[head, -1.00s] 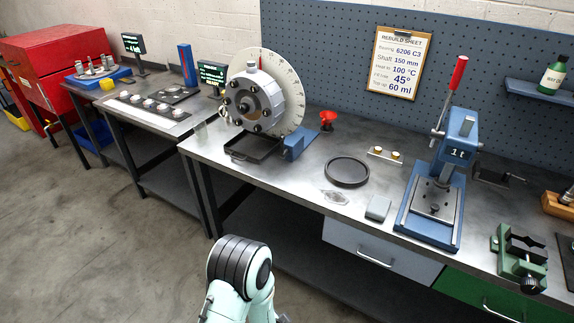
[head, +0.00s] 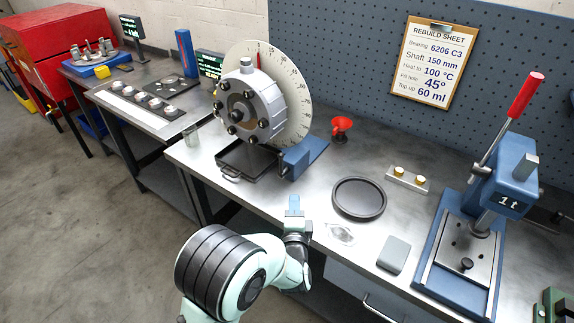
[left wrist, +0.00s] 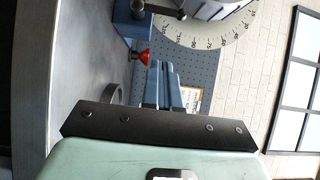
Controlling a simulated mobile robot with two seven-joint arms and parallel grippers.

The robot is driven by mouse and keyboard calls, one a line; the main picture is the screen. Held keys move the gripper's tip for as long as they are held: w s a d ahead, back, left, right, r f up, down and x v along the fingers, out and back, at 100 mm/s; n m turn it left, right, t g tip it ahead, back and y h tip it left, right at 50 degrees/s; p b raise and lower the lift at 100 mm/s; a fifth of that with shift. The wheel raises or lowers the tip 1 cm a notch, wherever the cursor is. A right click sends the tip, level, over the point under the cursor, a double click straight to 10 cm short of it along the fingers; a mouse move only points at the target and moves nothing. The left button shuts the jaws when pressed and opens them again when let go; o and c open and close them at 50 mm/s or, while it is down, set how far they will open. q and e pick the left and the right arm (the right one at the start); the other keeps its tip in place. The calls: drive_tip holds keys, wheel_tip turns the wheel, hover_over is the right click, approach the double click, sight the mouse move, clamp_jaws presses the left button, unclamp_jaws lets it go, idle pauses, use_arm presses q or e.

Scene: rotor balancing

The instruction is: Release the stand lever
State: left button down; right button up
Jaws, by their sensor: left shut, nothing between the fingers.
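The grey round rotor housing (head: 250,105) stands in front of a white graduated dial (head: 297,95), with a blue stand block (head: 298,160) at its lower right. In the left wrist view the blue stand part (left wrist: 128,28) shows at the top, with a dark bar ending in a round knob (left wrist: 138,8) beside it. I cannot tell for certain that this bar is the stand lever. My left gripper (head: 294,203) is shut and empty, in front of the bench edge below the blue block. Its blue fingers (left wrist: 165,82) lie together in the left wrist view. My right gripper is out of view.
A black tray (head: 245,160) sits under the rotor. A press with a red-handled lever (head: 525,95) stands at the right. The bench's front middle is mostly clear.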

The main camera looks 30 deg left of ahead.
use_arm(q)
drive_tip(key=shift+s+r, duration=0.1)
drive_tip(key=shift+s, duration=0.1)
drive_tip(key=s+a+x, duration=0.1)
drive_tip(key=a+x, duration=0.1)
drive_tip(key=x, duration=1.1)
drive_tip(key=shift+s+a+p, duration=0.2)
drive_tip(key=shift+a+p, duration=0.05)
drive_tip(key=shift+p, duration=0.15)
